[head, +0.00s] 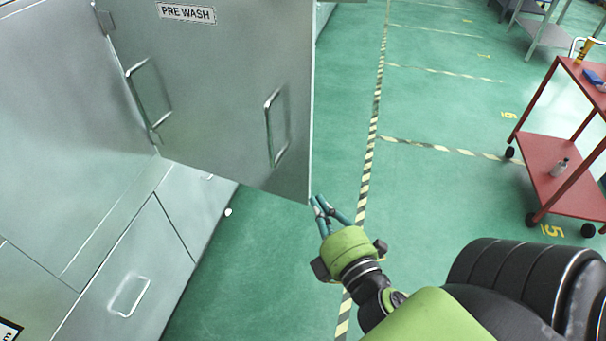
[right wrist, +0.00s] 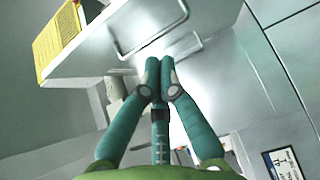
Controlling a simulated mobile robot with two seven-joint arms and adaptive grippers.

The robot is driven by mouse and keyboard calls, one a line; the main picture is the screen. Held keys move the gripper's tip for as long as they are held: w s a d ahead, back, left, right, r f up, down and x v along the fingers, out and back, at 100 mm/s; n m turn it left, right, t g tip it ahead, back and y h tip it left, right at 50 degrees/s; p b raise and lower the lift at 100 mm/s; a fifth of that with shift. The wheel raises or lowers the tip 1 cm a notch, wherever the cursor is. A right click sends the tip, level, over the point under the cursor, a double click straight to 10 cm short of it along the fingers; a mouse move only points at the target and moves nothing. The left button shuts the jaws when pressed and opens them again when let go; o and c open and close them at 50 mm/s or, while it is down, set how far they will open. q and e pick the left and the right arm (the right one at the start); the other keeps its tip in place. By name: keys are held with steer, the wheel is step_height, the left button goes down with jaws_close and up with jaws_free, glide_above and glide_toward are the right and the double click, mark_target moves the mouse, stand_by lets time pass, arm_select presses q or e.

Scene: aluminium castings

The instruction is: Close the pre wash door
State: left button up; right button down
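The pre wash door (head: 222,90) is a grey metal panel labelled "PRE WASH" (head: 186,13). In the head view it stands open, swung out from the grey machine over the green floor. It carries two bar handles, one near its free edge (head: 268,130) and one near the hinge side (head: 133,90). My right gripper (head: 320,202) is at the door's lower free corner; I cannot tell whether it touches. In the right wrist view, the right gripper (right wrist: 160,66) has its fingertips together, with nothing visible between them. My left gripper is not in view.
The grey machine body (head: 50,110) fills the left side. Green floor with striped tape lies clear between. A yellow sheet (right wrist: 57,38) shows in the wrist view.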

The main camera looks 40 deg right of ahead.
steer(key=r, duration=0.2)
glide_toward(301, 140)
steer(key=w+a, duration=0.2)
steer(key=w, duration=0.1)
steer(key=shift+w+d+f+p, duration=0.1)
steer(key=shift+w+d+p, duration=0.85)
steer(key=shift+d, duration=0.15)
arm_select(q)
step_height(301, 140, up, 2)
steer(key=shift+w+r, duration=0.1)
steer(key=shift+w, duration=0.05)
arm_select(e)
steer(key=shift+w+d+f, duration=0.1)
steer(key=shift+w+d, duration=0.1)
steer(key=shift+d, duration=0.2)
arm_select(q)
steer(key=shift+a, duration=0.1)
